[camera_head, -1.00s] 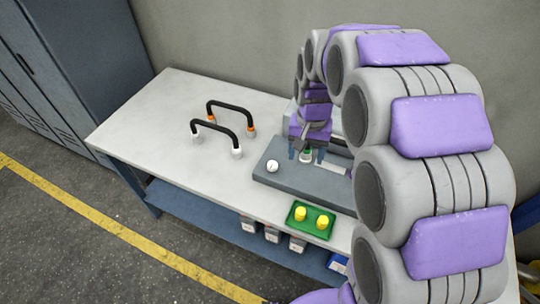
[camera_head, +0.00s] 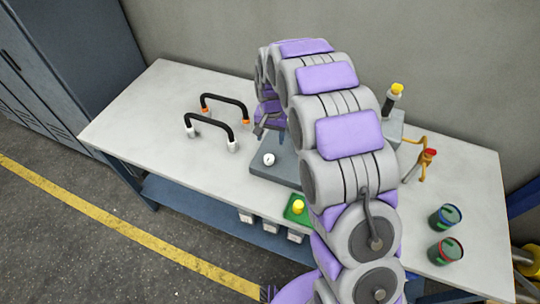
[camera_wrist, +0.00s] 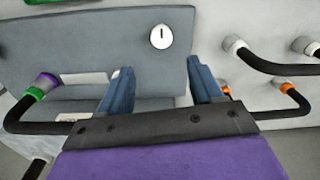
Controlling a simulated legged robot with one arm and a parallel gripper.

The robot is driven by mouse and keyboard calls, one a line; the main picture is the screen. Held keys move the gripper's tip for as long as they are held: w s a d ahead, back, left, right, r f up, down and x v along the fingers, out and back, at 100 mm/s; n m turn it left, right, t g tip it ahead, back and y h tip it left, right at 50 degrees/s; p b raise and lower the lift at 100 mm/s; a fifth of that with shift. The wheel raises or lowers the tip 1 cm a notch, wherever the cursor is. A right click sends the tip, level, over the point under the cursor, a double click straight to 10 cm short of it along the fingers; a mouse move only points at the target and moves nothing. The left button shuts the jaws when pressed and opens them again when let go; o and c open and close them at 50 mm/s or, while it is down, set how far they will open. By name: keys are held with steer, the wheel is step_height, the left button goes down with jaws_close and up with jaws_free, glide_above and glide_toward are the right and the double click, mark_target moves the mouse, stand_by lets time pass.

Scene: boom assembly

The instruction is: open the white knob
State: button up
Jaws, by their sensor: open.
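The white knob (camera_head: 268,159) is a round white dial on the grey panel block (camera_head: 277,177) on the table. It also shows in the wrist view (camera_wrist: 161,37), near the top middle, with a short dark mark on its face. My gripper (camera_wrist: 160,75) is open and empty in the wrist view. Its two blue fingers point toward the grey panel. The knob lies beyond the fingertips, between their lines, and is apart from them. In the head view my arm hides part of the panel and most of the gripper.
Two black handles stand left of the panel, one with orange ends (camera_head: 226,104) and one with white ends (camera_head: 209,130). A green tray (camera_head: 289,213) with a yellow piece is in front. The table's left end is clear.

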mark_target(269, 157)
steer(key=f, duration=1)
steer(key=shift+a+f+b, duration=0.3)
steer(key=shift+b, duration=0.05)
steer(key=shift+d+f, duration=0.1)
steer(key=shift+f, duration=0.45)
steer(key=shift+c, duration=0.4)
steer(key=shift+a, duration=0.2)
steer(key=shift+c, duration=0.6)
steer(key=shift+d, duration=0.1)
steer(key=c, duration=0.9)
steer(key=shift+o, duration=0.2)
